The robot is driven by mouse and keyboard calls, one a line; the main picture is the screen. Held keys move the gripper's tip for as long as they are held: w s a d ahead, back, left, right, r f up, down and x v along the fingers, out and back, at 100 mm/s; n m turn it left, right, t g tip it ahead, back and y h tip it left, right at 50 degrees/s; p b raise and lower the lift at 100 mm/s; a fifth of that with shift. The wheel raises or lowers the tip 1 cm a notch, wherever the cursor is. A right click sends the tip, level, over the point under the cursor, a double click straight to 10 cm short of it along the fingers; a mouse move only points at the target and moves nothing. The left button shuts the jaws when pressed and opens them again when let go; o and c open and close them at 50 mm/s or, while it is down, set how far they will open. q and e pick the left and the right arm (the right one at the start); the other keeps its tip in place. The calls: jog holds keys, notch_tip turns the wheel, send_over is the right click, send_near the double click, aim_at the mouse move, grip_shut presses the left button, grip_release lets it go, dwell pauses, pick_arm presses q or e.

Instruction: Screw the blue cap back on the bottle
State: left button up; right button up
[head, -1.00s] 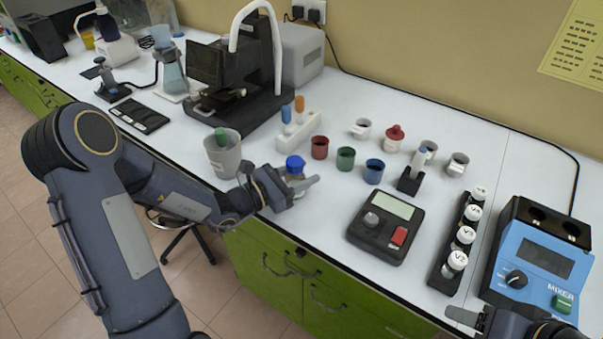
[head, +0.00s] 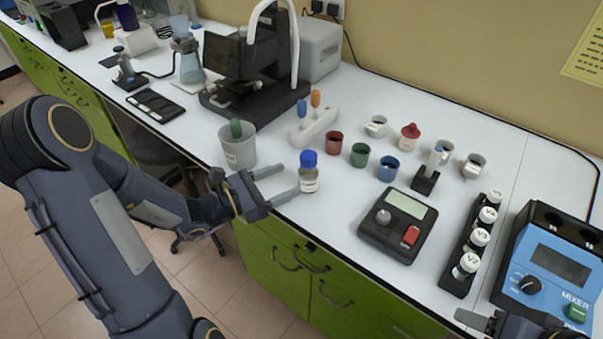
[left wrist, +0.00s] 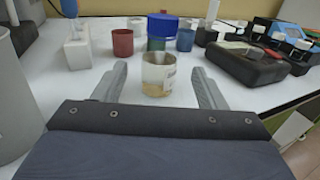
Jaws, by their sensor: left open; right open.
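The small glass bottle (head: 309,181) stands upright near the bench's front edge, with a label and some amber liquid. The blue cap (head: 308,158) sits on top of it; how tight it is I cannot tell. The left wrist view also shows the bottle (left wrist: 157,75) and the cap (left wrist: 163,25). My left gripper (head: 291,179) is open and empty, its fingers pointing at the bottle from the left, the tips close to it. My right gripper (head: 480,322) is at the bottom right edge, open, only partly in view, away from the bottle.
A grey beaker (head: 238,150) stands left of the bottle. Red (head: 333,143), green (head: 360,154) and blue (head: 388,168) cups stand behind and to the right.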

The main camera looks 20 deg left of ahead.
pick_arm(q)
jog(key=shift+v, duration=1.5)
jog(key=s+d+r+m+g+h, duration=0.1)
jog(key=s+d+r+m+g, duration=0.4)
jog(key=s+d+m+g, duration=0.6)
jog(key=s+a+f+m+t+y, duration=0.1)
jog(key=s+a+m+t+y, duration=0.2)
jog(key=s+a+m+y, duration=0.5)
jog(key=shift+a+m+y, duration=0.6)
jog(key=shift+a+m, duration=0.1)
jog(key=shift+m, duration=2.7)
notch_tip(320, 180, up, 2)
jog(key=shift+r+p, duration=0.25)
jog(key=shift+p, duration=1)
